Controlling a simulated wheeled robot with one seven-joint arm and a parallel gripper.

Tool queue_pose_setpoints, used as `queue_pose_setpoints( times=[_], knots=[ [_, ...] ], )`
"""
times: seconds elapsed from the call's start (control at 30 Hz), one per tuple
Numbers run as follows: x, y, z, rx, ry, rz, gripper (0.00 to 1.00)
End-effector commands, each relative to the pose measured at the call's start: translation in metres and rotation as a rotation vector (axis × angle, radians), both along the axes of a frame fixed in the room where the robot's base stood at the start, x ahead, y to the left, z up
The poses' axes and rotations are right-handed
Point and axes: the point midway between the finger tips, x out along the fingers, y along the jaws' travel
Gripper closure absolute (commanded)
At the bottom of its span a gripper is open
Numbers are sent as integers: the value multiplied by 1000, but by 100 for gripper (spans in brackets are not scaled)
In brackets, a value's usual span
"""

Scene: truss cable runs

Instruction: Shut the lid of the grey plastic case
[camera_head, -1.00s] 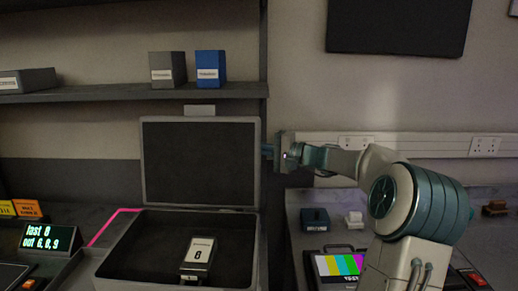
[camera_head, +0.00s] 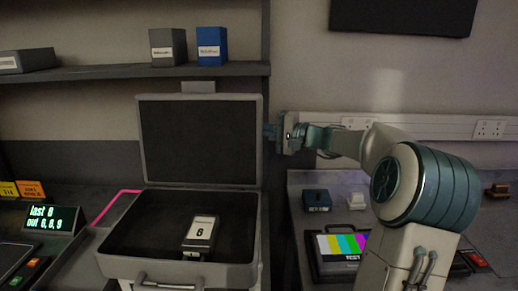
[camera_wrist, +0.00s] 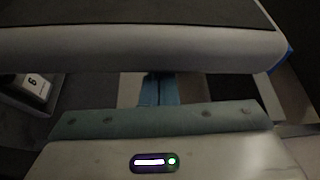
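The grey plastic case (camera_head: 180,270) stands open, with its dark-lined base toward me. Its lid (camera_head: 200,97) stands upright at the back of the base. A small grey device with a white label marked 6 (camera_head: 201,228) is in the base; it also shows in the wrist view (camera_wrist: 37,84). My gripper (camera_head: 270,131) is beside the lid's right edge, at mid-height. In the wrist view the teal fingers (camera_wrist: 162,90) look close together with nothing between them. The lid's rim (camera_wrist: 140,50) hides their tips, so I cannot tell whether they touch it.
A shelf (camera_head: 110,74) with a grey box (camera_head: 168,48) and a blue box (camera_head: 212,47) runs above the lid. A lit display (camera_head: 52,219) stands left of the case. A colour-bar screen (camera_head: 340,245) and small blocks are on the right bench (camera_head: 300,190).

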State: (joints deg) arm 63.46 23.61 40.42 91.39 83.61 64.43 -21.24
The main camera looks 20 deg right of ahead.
Motion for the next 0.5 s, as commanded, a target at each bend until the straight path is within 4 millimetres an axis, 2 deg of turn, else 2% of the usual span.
queue_pose_setpoints(
  times=[0.5],
  knots=[
    [-19, 9, -1, -2, -1, 0, 100]
  ],
)
